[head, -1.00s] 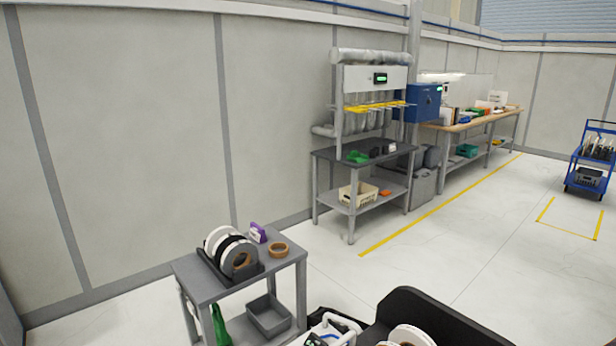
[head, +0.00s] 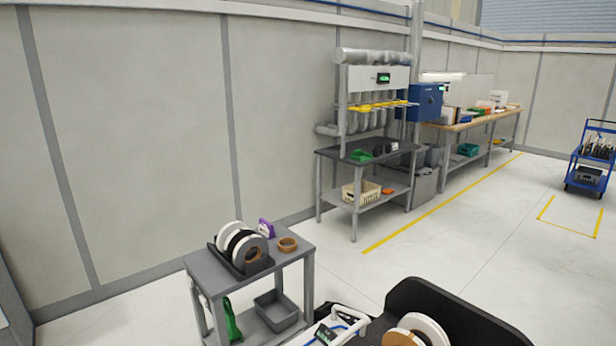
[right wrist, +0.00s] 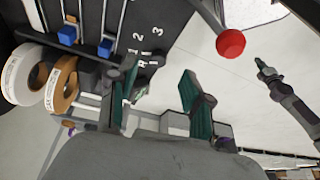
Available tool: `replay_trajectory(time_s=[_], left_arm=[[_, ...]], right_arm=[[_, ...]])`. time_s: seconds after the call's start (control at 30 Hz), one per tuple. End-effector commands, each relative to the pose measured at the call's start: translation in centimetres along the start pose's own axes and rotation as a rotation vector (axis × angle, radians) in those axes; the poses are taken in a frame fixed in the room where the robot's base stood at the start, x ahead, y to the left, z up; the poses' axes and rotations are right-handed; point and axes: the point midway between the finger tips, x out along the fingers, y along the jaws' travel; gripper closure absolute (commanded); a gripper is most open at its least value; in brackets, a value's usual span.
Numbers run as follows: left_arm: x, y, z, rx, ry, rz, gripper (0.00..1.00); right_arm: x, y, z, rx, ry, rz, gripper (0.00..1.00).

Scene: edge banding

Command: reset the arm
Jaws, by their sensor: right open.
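My right gripper (right wrist: 156,100) shows in the right wrist view with its two green-padded fingers spread apart and nothing between them. A white roll (right wrist: 20,76) and a brown roll (right wrist: 62,84) of banding stand at the left of that view, to the side of the fingers. The white roll (head: 430,328) and the brown roll (head: 402,338) also show at the bottom of the head view, beside a black curved panel (head: 455,312). Neither of my grippers shows in the head view.
A small grey table (head: 208,268) carries several rolls in a black holder, a brown tape ring (head: 287,244) and a purple item (head: 266,228). A grey bin (head: 278,312) is on its lower shelf. A red knob (right wrist: 230,43) is near the fingers. Open floor lies right.

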Motion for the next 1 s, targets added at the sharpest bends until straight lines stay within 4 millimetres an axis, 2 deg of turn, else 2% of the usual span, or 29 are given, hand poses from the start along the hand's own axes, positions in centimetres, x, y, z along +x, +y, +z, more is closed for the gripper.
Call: replay_trajectory(time_s=[0.03,0.2,0.3,0.4,0.63,0.97,1.0], left_arm=[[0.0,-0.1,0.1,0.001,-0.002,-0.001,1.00],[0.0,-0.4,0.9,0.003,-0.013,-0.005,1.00],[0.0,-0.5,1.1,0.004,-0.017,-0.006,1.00],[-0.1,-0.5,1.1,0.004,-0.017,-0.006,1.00],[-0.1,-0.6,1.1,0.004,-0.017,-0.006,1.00],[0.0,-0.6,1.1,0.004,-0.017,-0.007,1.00],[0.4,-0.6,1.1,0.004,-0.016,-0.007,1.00]], right_arm=[[1.1,-1.7,-0.4,-0.007,0.008,-0.015,0.50],[4.2,-7.2,-1.7,-0.006,0.033,-0.015,0.50],[5.4,-10.7,-2.4,0.048,0.054,0.016,0.50],[5.6,-12.9,-2.6,0.139,0.062,0.068,0.50],[4.6,-15.0,-1.1,0.358,0.037,0.175,0.50],[2.6,-16.8,2.8,0.646,-0.056,0.293,0.50],[4.2,-16.4,3.1,0.639,-0.062,0.292,0.50]])
